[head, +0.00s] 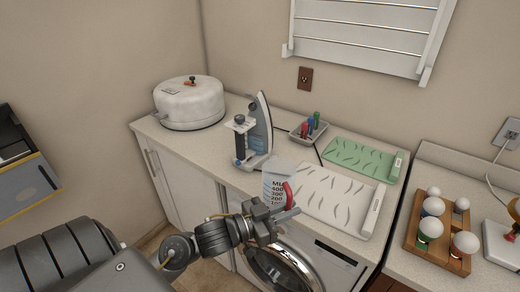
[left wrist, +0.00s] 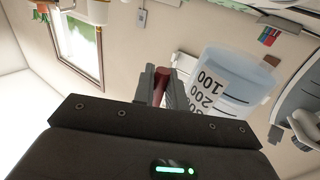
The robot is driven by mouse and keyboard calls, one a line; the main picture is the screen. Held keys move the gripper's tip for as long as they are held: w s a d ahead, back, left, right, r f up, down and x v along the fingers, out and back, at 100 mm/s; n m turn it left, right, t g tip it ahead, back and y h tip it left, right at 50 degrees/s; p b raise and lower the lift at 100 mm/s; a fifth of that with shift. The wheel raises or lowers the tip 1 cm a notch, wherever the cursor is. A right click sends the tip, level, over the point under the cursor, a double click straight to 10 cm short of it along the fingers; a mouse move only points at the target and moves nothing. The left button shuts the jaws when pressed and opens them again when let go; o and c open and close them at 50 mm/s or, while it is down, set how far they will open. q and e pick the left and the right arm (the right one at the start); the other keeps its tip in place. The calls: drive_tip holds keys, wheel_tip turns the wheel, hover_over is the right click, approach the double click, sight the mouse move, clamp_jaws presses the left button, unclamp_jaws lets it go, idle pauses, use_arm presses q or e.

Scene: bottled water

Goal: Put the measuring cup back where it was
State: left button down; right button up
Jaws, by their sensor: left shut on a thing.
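The measuring cup (head: 277,186) is a clear cup with a white scale label and a red handle. My left gripper (head: 270,214) is shut on the cup's red handle, at the front edge of the counter in the head view. In the left wrist view the cup (left wrist: 238,78) shows tilted in the picture, beside the fingers of my left gripper (left wrist: 169,88), which close on the red handle (left wrist: 160,86). Whether the cup's base touches the counter cannot be told. My right gripper is not in view.
The counter (head: 228,155) holds a steam iron (head: 260,130) behind the cup, a round white pot (head: 189,103), a small tray of colored bottles (head: 309,128), a white patterned mat (head: 335,195) and a green mat (head: 362,158). A wooden bulb tray (head: 425,255) stands at right. A washer (head: 285,268) is below.

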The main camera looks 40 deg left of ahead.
use_arm(q)
drive_tip(key=w+r+n+y, duration=0.1)
drive_tip(key=n+y, duration=0.1)
drive_tip(key=r+n+t+y, duration=0.1)
drive_tip(key=y, duration=0.2)
drive_tip(key=w+n+t+y, duration=0.1)
drive_tip(key=n+y, duration=0.1)
drive_tip(key=y, duration=0.1)
drive_tip(key=shift+w+r+n, duration=0.3)
drive_tip(key=shift+w+r, duration=0.05)
drive_tip(key=shift+r, duration=0.05)
